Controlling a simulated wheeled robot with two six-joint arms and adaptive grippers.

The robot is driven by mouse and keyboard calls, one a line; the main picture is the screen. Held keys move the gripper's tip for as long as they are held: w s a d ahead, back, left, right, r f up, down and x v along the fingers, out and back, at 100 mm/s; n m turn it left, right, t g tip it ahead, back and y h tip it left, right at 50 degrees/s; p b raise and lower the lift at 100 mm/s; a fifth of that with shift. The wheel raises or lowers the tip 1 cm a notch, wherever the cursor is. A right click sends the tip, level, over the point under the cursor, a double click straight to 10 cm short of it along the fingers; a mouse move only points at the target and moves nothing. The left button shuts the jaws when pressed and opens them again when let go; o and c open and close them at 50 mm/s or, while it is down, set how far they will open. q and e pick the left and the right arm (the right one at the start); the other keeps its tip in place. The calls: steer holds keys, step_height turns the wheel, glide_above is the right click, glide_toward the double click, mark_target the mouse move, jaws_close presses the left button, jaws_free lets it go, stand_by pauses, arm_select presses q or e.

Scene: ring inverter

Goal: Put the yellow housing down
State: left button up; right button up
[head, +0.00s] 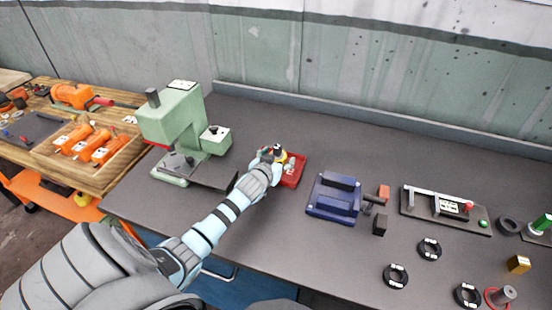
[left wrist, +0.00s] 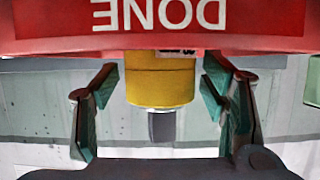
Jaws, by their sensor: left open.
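The yellow housing (head: 279,154) is at the red tray (head: 296,171) in the middle of the bench, partly hidden by my left gripper (head: 270,154). In the left wrist view, which appears upside down, the yellow housing (left wrist: 160,80) has a dark stem on its free end. Its other end meets the edge of the red tray marked DONE (left wrist: 160,42); I cannot see its base. My left gripper (left wrist: 160,103) is open, with one finger on each side of the housing and a visible gap to both. My right gripper is out of view.
A green press (head: 180,130) stands left of my left arm. A blue fixture (head: 334,195) is right of the tray. Farther right are a dark panel with a red knob (head: 446,207) and several black rings (head: 396,275). The bench behind the tray is clear.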

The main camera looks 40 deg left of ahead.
arm_select(q)
steer(key=shift+r, duration=0.1)
steer(key=p+v, duration=0.2)
steer(key=v, duration=1)
steer(key=shift+s+p, duration=0.1)
steer(key=shift+p, duration=0.2)
